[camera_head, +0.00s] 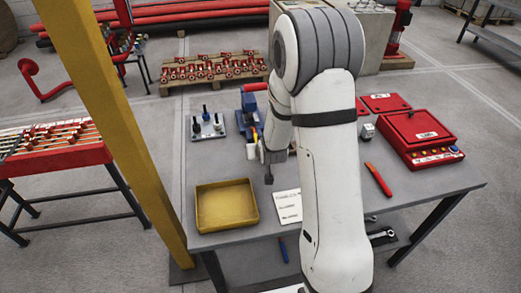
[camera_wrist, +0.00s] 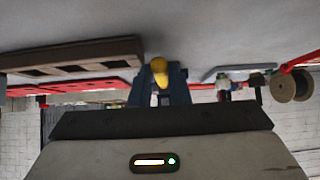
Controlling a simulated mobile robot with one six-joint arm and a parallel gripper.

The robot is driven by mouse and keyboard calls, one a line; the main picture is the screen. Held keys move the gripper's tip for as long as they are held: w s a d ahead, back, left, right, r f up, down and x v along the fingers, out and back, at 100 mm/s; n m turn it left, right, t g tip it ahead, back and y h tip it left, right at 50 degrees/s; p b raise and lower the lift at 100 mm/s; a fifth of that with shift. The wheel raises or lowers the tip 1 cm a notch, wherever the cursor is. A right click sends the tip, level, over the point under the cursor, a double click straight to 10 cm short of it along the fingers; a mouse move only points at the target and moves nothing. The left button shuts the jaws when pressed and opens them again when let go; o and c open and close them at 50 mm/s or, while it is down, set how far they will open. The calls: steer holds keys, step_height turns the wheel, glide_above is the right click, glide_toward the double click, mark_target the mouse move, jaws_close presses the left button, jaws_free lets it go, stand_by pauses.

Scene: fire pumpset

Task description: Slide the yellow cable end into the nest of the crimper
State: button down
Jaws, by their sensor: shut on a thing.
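My gripper (camera_head: 268,170) hangs above the table at the left side of my arm. In the wrist view my gripper (camera_wrist: 160,88) is shut on the yellow cable end (camera_wrist: 160,70), whose rounded tip shows between the two grey-blue fingers. The crimper (camera_head: 249,104) appears to be the blue tool with a red handle on the table, behind my gripper and partly covered by my arm. Its nest cannot be made out. I cannot tell from the wrist view how the cable end lines up with the crimper.
On the grey table (camera_head: 221,170) are a yellow tray (camera_head: 226,206), a plate with dark fittings (camera_head: 206,127), a white sheet (camera_head: 288,206), an orange-red tool (camera_head: 378,179) and a red case (camera_head: 420,138). A yellow post (camera_head: 120,125) stands at the left.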

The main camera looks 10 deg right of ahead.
steer(key=shift+w, duration=0.2)
steer(key=shift+w+b, duration=0.9)
steer(key=shift+w, duration=1.95)
steer(key=c, duration=1.3)
jaws_free()
steer(key=shift+v, duration=3.95)
steer(key=s+r+g, duration=0.2)
steer(key=s+r, duration=0.2)
steer(key=s, duration=0.6)
steer(key=s+r+g, duration=0.2)
steer(key=s+r, duration=0.2)
steer(key=s, duration=0.6)
steer(key=s+r+g, duration=0.2)
steer(key=s+r, duration=0.2)
steer(key=s, duration=0.6)
steer(key=shift+d+g, duration=0.3)
steer(key=shift+d, duration=0.05)
